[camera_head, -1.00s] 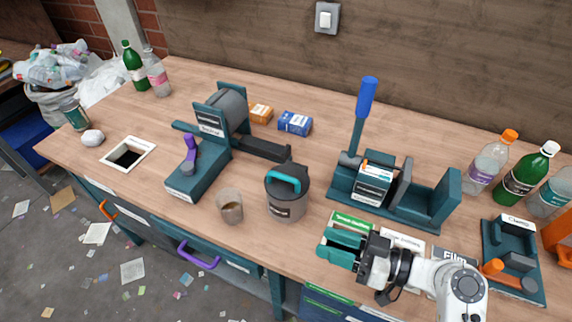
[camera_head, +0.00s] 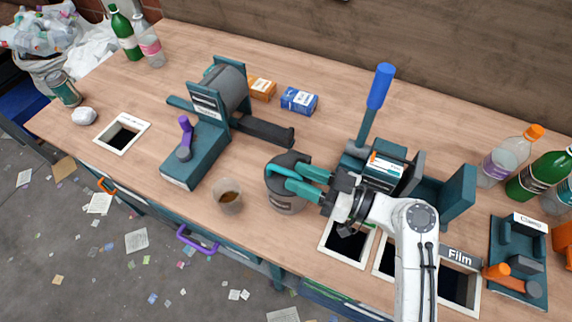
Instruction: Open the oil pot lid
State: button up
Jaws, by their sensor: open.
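The oil pot (camera_head: 285,200) is a dark grey pot with a teal handle (camera_head: 286,176) on its dark lid (camera_head: 281,164). It stands upright on the bench, and the lid sits on it. My gripper (camera_head: 300,182) comes in from the right with its teal fingers open at the right side of the lid, close to the handle. The fingers overlap the right end of the handle in this view. I cannot tell whether they touch it.
A cup of brown liquid (camera_head: 228,196) stands left of the pot. A teal press with a dark roller (camera_head: 222,92) is behind left. A blue-handled lever device (camera_head: 375,100) is behind my gripper. Square openings lie below my arm. The bench left of the cup has free room.

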aim_at(288, 168)
jog(key=shift+p+x, duration=0.4)
jog(key=shift+x, duration=1.6)
grip_shut()
